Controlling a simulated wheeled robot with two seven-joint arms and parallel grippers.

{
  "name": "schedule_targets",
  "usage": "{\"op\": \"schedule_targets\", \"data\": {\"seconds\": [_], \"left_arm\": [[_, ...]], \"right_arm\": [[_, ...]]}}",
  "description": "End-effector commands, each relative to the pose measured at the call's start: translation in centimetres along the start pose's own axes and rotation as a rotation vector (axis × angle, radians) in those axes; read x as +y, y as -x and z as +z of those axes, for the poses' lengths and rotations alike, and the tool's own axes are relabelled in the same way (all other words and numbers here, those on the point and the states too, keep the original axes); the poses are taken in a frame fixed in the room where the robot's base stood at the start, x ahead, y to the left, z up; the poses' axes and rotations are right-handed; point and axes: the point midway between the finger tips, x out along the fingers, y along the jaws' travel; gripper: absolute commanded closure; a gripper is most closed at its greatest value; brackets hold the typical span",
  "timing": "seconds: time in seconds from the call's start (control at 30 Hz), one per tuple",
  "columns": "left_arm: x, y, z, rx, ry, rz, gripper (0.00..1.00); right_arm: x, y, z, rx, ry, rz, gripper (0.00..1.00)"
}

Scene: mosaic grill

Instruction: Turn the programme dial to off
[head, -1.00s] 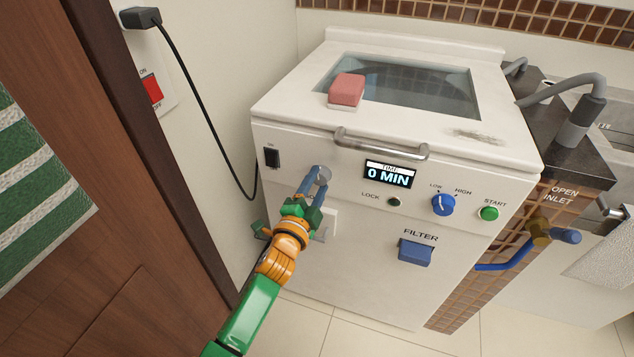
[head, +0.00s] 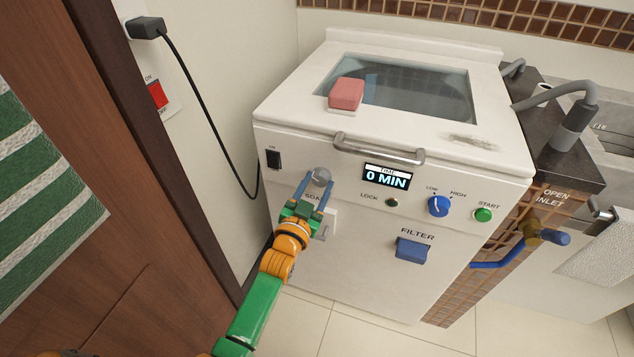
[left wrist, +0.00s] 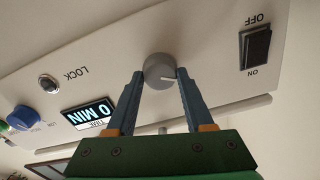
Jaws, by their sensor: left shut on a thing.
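The programme dial (head: 321,176) is a round grey knob on the white machine's front panel, left of the time display. My left gripper (head: 317,184) has its two blue fingers on either side of the dial and is shut on it. In the left wrist view, the dial (left wrist: 159,71) sits between the fingertips (left wrist: 159,77), and a short white pointer line on it runs towards the right of that upside-down picture. A label below the dial is partly hidden by the gripper, and I cannot read its dial positions. My right gripper is not in view.
A black ON/OFF rocker switch (head: 273,159) is left of the dial. The display (head: 387,176) reads 0 MIN. The lock button (head: 391,202), blue LOW/HIGH knob (head: 438,206) and green start button (head: 483,215) are to the right. A lid handle (head: 380,150) juts out above.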

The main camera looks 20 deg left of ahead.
Motion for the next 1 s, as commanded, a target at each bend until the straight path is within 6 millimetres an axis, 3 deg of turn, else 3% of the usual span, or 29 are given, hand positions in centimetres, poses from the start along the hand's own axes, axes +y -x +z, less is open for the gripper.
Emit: {"op": "schedule_targets", "data": {"seconds": [0.4, 1.0], "left_arm": [[-0.03, -0.02, -0.08, 0.000, 0.216, 0.000, 1.00], [0.03, 0.00, 0.02, 0.000, 0.264, 0.001, 1.00]], "right_arm": [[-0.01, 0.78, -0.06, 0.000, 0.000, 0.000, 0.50], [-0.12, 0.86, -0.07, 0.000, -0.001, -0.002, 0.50]]}}
